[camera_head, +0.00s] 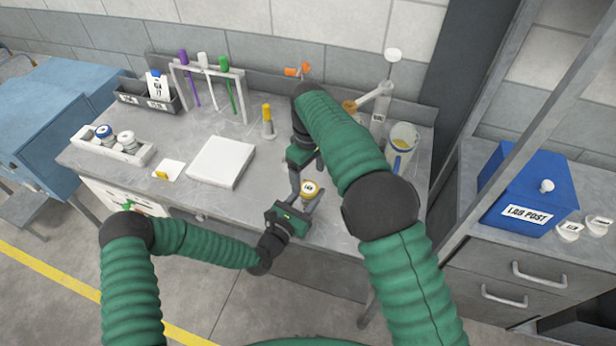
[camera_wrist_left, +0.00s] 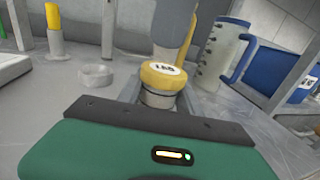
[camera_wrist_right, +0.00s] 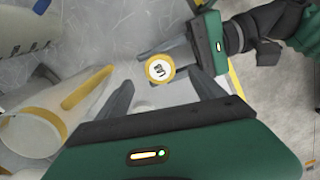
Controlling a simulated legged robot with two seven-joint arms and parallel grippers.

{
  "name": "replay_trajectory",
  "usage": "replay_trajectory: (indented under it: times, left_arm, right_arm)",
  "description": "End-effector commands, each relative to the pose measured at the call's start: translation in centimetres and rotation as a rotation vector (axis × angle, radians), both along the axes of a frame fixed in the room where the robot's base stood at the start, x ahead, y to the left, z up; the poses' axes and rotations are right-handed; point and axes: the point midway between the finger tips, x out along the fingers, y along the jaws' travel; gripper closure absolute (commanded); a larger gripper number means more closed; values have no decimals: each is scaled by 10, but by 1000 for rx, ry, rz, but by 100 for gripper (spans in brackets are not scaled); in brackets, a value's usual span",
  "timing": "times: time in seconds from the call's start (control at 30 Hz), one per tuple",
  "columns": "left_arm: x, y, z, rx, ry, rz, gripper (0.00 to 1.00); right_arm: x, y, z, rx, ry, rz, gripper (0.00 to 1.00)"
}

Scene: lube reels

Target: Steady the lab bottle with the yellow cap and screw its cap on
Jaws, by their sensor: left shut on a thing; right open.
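The lab bottle's yellow cap (camera_head: 309,187) sits on top of the bottle near the front edge of the bench. In the left wrist view the cap (camera_wrist_left: 163,77) rests level over the grey bottle body (camera_wrist_left: 158,98); how tightly it is seated cannot be told. My left gripper (camera_head: 305,203) is shut around the bottle's body below the cap. My right gripper (camera_head: 301,176) is just above the bottle, pointing down. In the right wrist view its fingers (camera_wrist_right: 166,94) are spread and empty, with the cap showing beyond them, between the two tips.
A jug (camera_head: 402,146) with a blue handle stands to the right at the back. A tube rack (camera_head: 209,72) stands behind. A blue box (camera_head: 528,190) is on the right cabinet.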

Motion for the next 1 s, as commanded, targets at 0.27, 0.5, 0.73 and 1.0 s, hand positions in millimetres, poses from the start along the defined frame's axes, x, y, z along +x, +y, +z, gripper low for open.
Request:
replay_trajectory:
  times: [0.27,0.5,0.73,1.0]
  left_arm:
    - [0,0,1,-1,-1,0,100]
    - [0,0,0,-1,-1,0,100]
    - [0,0,0,-1,-1,0,100]
    - [0,0,0,-1,-1,0,100]
  right_arm:
    - [1,0,16,2,-3,0,24]
    - [0,0,35,1,1,-1,24]
    - [0,0,29,0,1,0,24]
    - [0,0,-13,0,3,-1,24]
